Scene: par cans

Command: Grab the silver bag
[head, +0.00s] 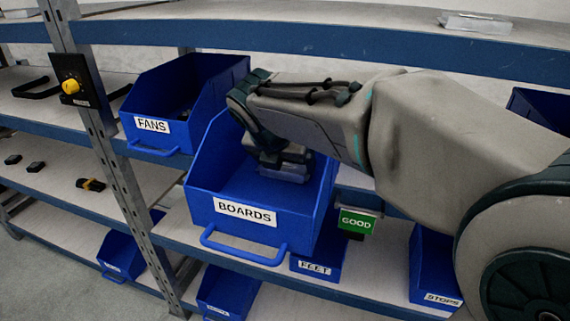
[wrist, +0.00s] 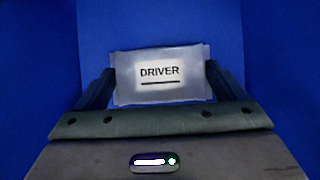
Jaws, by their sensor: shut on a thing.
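The silver bag (wrist: 160,92) shows in the wrist view as a flat, pale grey packet with a white label reading "DRIVER". My gripper (wrist: 160,85) is shut on it, with one dark finger at its left edge and the other at its right edge. In the head view my gripper (head: 283,165) reaches down into the blue bin labelled "BOARDS" (head: 215,240). A greyish edge that may be the bag shows under the wrist there, mostly hidden by my arm. Blue bin surfaces fill the wrist view behind the bag.
A blue "FANS" bin (head: 152,138) stands to the left, beside a metal post (head: 107,145). Smaller bins labelled "FEET" (head: 315,267) and "STOPS" (head: 443,298) sit below and right, with a green "GOOD" tag (head: 356,222). A shelf beam (head: 330,40) runs above my arm.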

